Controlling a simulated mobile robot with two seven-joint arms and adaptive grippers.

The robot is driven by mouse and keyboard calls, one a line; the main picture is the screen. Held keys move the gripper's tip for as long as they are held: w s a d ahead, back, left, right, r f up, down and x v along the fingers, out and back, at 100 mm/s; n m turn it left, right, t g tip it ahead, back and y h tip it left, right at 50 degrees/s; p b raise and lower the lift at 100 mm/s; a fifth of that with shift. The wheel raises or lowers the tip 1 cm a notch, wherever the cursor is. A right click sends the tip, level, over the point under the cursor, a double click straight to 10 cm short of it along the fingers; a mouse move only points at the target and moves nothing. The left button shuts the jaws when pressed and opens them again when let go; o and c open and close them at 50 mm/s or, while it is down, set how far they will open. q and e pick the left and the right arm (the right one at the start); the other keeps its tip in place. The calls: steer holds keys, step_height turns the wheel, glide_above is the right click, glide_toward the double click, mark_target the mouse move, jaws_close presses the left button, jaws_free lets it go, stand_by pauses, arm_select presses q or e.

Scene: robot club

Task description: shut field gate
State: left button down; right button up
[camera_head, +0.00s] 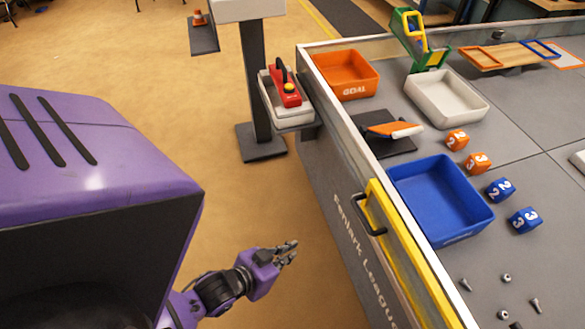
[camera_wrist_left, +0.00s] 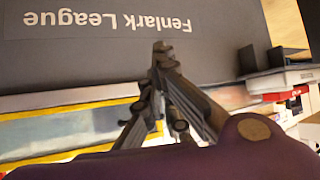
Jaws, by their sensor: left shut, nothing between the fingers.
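The field gate (camera_head: 412,262) is a yellow-framed clear panel in the near side wall of the field, with a dark handle (camera_head: 370,216) on its outer face. I cannot tell whether it is fully flush with the wall. In the left wrist view, part of a yellow frame (camera_wrist_left: 60,108) shows along the wall's edge. My left gripper (camera_head: 291,250) is outside the field, left of the gate and apart from the handle. Its fingers are shut and empty; they also show in the left wrist view (camera_wrist_left: 161,50). My right gripper is out of view.
Inside the field are a blue bin (camera_head: 440,236), an orange goal bin (camera_head: 345,94), a white bin (camera_head: 450,114), numbered cubes and loose screws. A shelf with a red device (camera_head: 285,90) juts from the wall's outer far end. The floor (camera_head: 225,185) beside the wall is clear.

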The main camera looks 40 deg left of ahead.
arm_select(q)
steer(key=w+a+r+n+t+h+b, duration=0.1)
steer(key=w+a+r+n+t+b, duration=0.15)
steer(key=w+r+n, duration=0.45)
steer(key=w+a+r+n+t+h+b, duration=0.2)
steer(key=w+r+n+t, duration=0.2)
steer(key=w+n, duration=0.6)
steer(key=shift+m, duration=0.4)
steer(key=x, duration=1)
steer(key=shift+w, duration=0.25)
steer(key=d, duration=0.1)
steer(key=s+d, duration=0.1)
steer(key=shift+s+d, duration=0.3)
steer(key=shift+d, duration=0.05)
steer(key=shift+s+d+f, duration=0.1)
steer(key=shift+s+d, duration=0.05)
steer(key=shift+d, duration=0.15)
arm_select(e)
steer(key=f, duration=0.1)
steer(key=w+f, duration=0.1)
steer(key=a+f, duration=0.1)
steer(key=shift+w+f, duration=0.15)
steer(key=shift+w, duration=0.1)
arm_select(q)
steer(key=shift+s, duration=0.1)
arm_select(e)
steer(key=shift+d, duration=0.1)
